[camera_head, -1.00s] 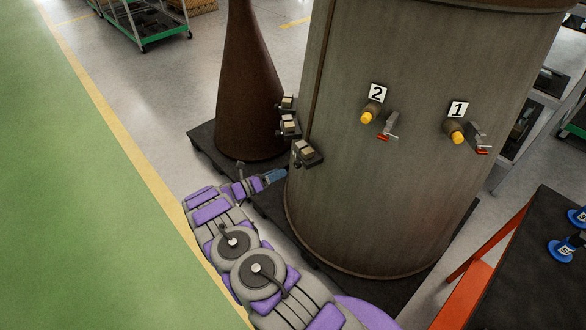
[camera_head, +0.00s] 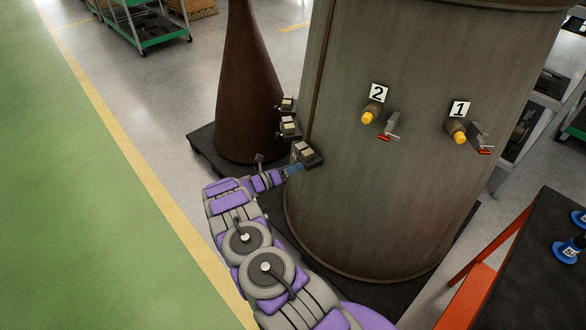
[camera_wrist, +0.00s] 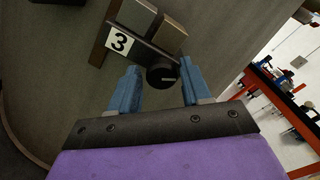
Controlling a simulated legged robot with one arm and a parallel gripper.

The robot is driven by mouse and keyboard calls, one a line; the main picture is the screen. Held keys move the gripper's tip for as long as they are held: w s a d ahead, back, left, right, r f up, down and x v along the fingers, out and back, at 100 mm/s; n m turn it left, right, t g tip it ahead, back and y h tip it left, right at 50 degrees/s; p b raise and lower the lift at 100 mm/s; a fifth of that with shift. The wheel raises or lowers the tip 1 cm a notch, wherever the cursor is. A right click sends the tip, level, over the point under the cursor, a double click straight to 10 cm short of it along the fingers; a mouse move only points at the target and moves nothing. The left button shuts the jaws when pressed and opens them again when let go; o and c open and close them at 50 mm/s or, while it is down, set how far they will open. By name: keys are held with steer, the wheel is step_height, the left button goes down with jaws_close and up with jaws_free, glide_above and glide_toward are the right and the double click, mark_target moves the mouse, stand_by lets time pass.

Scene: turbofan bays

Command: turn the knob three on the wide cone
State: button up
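The wide cone (camera_head: 410,190) is the large grey-brown tapered body in the middle of the head view. On its left side sits a dark fixture (camera_head: 308,154) with pale blocks. In the wrist view this fixture (camera_wrist: 158,28) carries a label 3 (camera_wrist: 120,42). Below the blocks is knob three (camera_wrist: 161,78), round and black with a light pointer line. My gripper (camera_wrist: 158,66), also in the head view (camera_head: 294,169), is open. Its blue fingers stand on either side of the knob, with visible gaps. I cannot tell how deep they reach. The knob is hidden in the head view.
Valves labelled 2 (camera_head: 374,108) and 1 (camera_head: 465,132), with red-tipped levers, are on the cone's front. A brown narrow cone (camera_head: 245,110) stands behind left on a dark base. A black-topped orange table (camera_head: 520,270) is at right. The green floor at left is clear.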

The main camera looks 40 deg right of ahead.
steer(key=c, duration=0.8)
steer(key=shift+o, duration=0.2)
steer(key=shift+a, duration=0.1)
steer(key=shift+n, duration=0.3)
